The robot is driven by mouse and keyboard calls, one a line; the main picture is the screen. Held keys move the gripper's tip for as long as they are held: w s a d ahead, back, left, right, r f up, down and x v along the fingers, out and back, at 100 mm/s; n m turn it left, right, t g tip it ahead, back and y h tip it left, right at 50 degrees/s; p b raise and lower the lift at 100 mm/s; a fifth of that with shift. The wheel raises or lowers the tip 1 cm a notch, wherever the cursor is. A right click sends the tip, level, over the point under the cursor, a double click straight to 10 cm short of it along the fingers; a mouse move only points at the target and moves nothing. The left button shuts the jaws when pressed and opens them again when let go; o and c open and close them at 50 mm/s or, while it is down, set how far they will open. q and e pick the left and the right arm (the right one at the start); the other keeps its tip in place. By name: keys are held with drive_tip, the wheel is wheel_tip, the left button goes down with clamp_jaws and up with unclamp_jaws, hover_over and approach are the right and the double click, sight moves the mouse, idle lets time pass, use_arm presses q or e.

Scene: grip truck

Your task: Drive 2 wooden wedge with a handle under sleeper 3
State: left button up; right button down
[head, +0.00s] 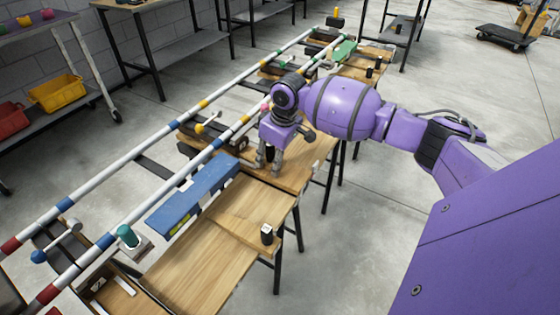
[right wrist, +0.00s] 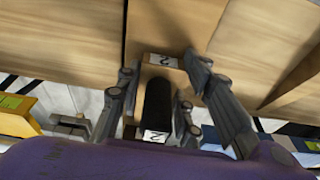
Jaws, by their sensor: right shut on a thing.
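My right gripper (head: 269,167) points down over the wooden bench beside the striped track. In the right wrist view its fingers stand on both sides of a black handle (right wrist: 157,100) with a white end marked 2, and it is shut on this wedge 2. The wedge's wooden body is mostly hidden by the handle and fingers. My left gripper is out of view.
Another black-handled piece (head: 266,234) stands on the near bench board (head: 215,262), and more stand at the far end. A teal knob (head: 127,237) and a blue-headed hammer (head: 58,240) are at lower left.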

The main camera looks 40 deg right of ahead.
sight(248, 153)
drive_tip(key=shift+w+a+f, duration=0.1)
drive_tip(key=shift+w+a, duration=0.3)
drive_tip(key=shift+w, duration=0.35)
drive_tip(key=shift+w+a+f, duration=0.1)
drive_tip(key=shift+w+a, duration=0.3)
drive_tip(key=shift+w, duration=0.3)
drive_tip(key=shift+w+r, duration=0.1)
drive_tip(key=shift+w, duration=0.1)
drive_tip(key=shift+a, duration=0.1)
drive_tip(key=shift+w, duration=0.1)
drive_tip(key=c, duration=1.4)
unclamp_jaws()
drive_tip(key=shift+w+a, duration=0.1)
drive_tip(key=shift+o, duration=1.4)
drive_tip(key=shift+w, duration=0.2)
drive_tip(key=shift+s, duration=0.15)
drive_tip(key=shift+s+d, duration=0.1)
drive_tip(key=shift+d, duration=0.15)
